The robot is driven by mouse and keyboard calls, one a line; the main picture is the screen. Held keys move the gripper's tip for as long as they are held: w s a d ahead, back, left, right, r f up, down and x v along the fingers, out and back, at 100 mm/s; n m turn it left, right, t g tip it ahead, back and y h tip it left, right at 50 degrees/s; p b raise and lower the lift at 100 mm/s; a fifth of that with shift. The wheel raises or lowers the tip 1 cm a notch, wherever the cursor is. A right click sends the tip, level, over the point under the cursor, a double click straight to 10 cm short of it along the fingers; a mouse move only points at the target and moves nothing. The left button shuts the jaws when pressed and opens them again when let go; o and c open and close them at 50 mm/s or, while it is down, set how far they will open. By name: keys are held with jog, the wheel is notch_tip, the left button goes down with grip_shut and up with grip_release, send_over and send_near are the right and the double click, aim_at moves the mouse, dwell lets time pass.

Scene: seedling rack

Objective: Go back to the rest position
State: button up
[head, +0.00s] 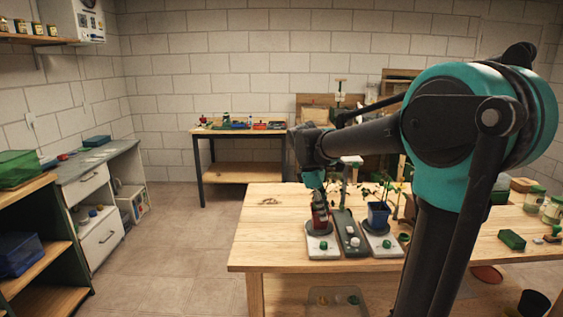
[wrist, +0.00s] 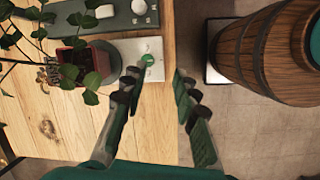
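My gripper (head: 314,181) is over the front left of the wooden table in the head view. In the wrist view my gripper (wrist: 156,80) has its two dark fingers apart with nothing between them. A dark red pot (head: 320,217) stands on a white-based device with a green knob, just below the gripper in the head view. The red pot (wrist: 78,62) with a leafy plant shows at the upper left of the wrist view, clear of the fingers. A blue pot (head: 378,215) with a seedling stands on a similar device to the right.
A grey device (head: 350,240) with a white knob stands between the pots. The wooden table (head: 262,236) has bare top at its left. A wooden barrel (wrist: 268,58) stands beyond the table edge in the wrist view. Jars (head: 535,198) and a green block (head: 511,239) are at right.

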jog(key=s+d+f+m+t+y, duration=0.1)
jog(key=s+d+f+m, duration=0.2)
jog(key=s+f+m, duration=0.4)
jog(key=s+d+f+m+t+y, duration=0.2)
jog(key=s+f+m, duration=0.5)
jog(key=s+f, duration=0.4)
jog(key=shift+s+d+m+t, duration=0.3)
jog(key=shift+d+m, duration=0.1)
